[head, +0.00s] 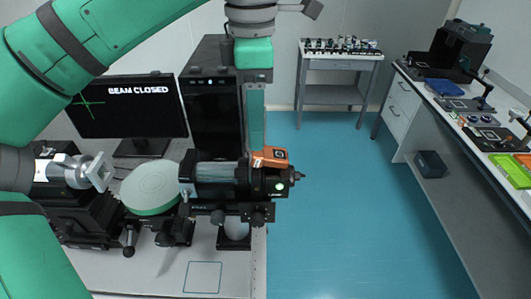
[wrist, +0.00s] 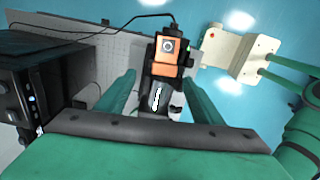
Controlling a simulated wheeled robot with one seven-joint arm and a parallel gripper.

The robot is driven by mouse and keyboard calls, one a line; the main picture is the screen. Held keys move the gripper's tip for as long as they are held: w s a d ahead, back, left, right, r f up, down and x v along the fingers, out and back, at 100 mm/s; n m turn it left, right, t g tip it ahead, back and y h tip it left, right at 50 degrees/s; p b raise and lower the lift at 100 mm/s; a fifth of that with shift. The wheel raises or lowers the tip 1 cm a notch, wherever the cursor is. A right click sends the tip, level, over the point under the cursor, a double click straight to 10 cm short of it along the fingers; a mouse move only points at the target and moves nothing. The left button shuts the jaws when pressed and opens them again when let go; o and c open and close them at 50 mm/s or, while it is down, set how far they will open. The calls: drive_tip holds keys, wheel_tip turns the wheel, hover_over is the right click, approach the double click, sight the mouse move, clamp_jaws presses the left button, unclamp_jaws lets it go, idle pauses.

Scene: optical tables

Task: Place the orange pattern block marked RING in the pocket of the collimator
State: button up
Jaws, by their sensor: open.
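The orange pattern block (head: 270,157) sits on top of the right-hand end of the black collimator (head: 213,182). In the wrist view the block (wrist: 168,56) shows a dark square with a pale ring mark, at the far end of the collimator (wrist: 157,98). No lettering is readable on it. I cannot tell whether it is fully down in the pocket. My gripper (wrist: 162,92) is open and empty, its two green fingers apart on either side of the collimator in this view. In the head view my gripper (head: 254,115) hangs above and behind the block, apart from it.
A black tower (head: 213,115) stands close behind the collimator. A monitor (head: 128,105) reads BEAM CLOSED. A round green plate (head: 151,188) lies left of the collimator. A bench (head: 440,130) with trays and instruments runs along the right. Blue floor lies clear between.

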sight(269, 156)
drive_tip(key=f, duration=0.2)
drive_tip(key=s+f, duration=0.1)
drive_tip(key=f, duration=0.1)
drive_tip(key=shift+f, duration=0.3)
drive_tip(key=shift+w+f, duration=0.15)
drive_tip(key=shift+f, duration=0.3)
drive_tip(key=shift+a, duration=0.1)
drive_tip(key=c, duration=1.3)
drive_tip(key=shift+r, duration=0.15)
